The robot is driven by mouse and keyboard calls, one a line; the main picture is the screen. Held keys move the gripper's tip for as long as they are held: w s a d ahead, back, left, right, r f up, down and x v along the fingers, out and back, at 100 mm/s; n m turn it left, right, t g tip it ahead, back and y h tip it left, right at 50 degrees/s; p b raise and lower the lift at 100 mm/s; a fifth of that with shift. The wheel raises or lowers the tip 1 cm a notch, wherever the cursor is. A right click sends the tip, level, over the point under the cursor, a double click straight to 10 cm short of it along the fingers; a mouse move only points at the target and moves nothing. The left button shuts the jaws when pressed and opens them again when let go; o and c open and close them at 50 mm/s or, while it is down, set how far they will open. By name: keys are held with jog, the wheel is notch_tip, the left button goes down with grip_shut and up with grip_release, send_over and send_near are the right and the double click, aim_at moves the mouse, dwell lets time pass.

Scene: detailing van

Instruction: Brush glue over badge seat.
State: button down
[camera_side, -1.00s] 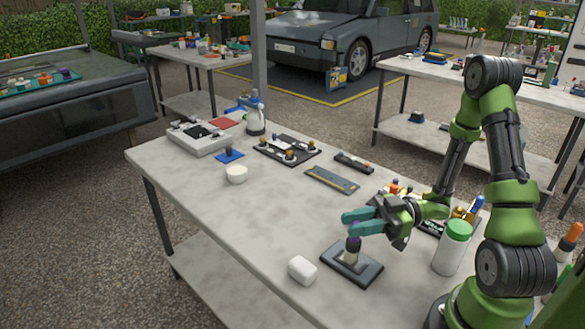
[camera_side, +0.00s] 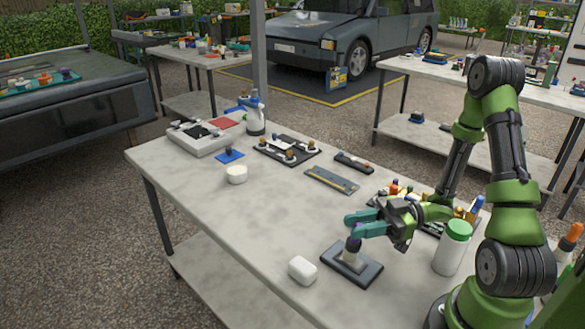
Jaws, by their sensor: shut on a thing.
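The fingers partly hide this top. I cannot tell whether the top is apart from the bottle. The badge seat is not clear to me; a flat dark plate with a yellowish edge (camera_side: 331,179) and a dark tray with several small parts (camera_side: 268,153) lie farther back.
A white block (camera_side: 302,270) lies left of the base, and a green-lidded jar (camera_side: 453,248) stands right. A white round pot (camera_side: 237,174), a blue pad (camera_side: 230,155), a grey-white device (camera_side: 190,145) and a spray bottle (camera_side: 256,115) are farther back. The table's middle is clear.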

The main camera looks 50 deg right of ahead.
jog(key=shift+s+f, duration=0.1)
jog(key=shift+s, duration=0.15)
jog(key=shift+w, duration=1.15)
jog(key=shift+s, duration=1.15)
jog(key=shift+w, duration=1.15)
jog(key=shift+s, duration=1.2)
jog(key=shift+r, duration=3.65)
